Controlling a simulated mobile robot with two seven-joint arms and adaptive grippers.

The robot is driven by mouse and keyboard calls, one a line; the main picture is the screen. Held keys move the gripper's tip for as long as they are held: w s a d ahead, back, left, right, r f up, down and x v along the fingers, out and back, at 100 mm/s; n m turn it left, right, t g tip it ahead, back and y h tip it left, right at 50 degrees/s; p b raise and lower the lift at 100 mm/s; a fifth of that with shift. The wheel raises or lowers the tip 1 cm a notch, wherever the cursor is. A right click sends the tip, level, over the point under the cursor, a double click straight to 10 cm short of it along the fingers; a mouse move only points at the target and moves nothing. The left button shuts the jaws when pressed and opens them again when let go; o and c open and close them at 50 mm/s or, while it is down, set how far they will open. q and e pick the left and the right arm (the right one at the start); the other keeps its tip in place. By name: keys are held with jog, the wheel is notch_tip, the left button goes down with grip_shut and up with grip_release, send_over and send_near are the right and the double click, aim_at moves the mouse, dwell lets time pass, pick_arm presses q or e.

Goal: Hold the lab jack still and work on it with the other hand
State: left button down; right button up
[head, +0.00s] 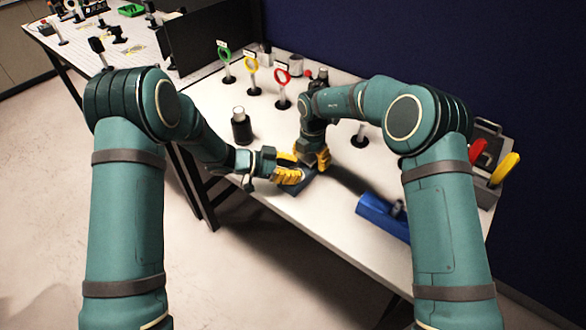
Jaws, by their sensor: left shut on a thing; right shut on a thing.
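The lab jack (298,190) is a low, dark blue-grey block on the white table near its front edge. Much of it is hidden by my grippers. My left gripper (298,177) has yellow fingers and comes in from the left, low over the table, shut on the lab jack's near left side. My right gripper (322,160) points down from above at the jack's back right side. Its yellow fingers are shut at the jack, but the exact part they grip is too small to tell.
A dark bottle (242,128) stands left of the jack. Green (225,54), yellow (251,64) and red (282,77) rings on posts stand behind. A blue device (382,214) lies to the right. A grey holder (484,188) with red and yellow handles is at the far right.

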pick_arm(q)
jog(key=shift+s+d, duration=0.1)
jog(key=shift+d, duration=0.05)
jog(key=c, duration=0.7)
grip_release()
jog(key=shift+c, duration=0.2)
jog(key=shift+a+r, duration=0.2)
jog(key=shift+a, duration=0.45)
jog(key=v, duration=1)
jog(key=shift+a+r, duration=0.2)
jog(key=shift+a, duration=0.1)
jog(key=shift+o, duration=0.2)
jog(key=shift+s, duration=0.15)
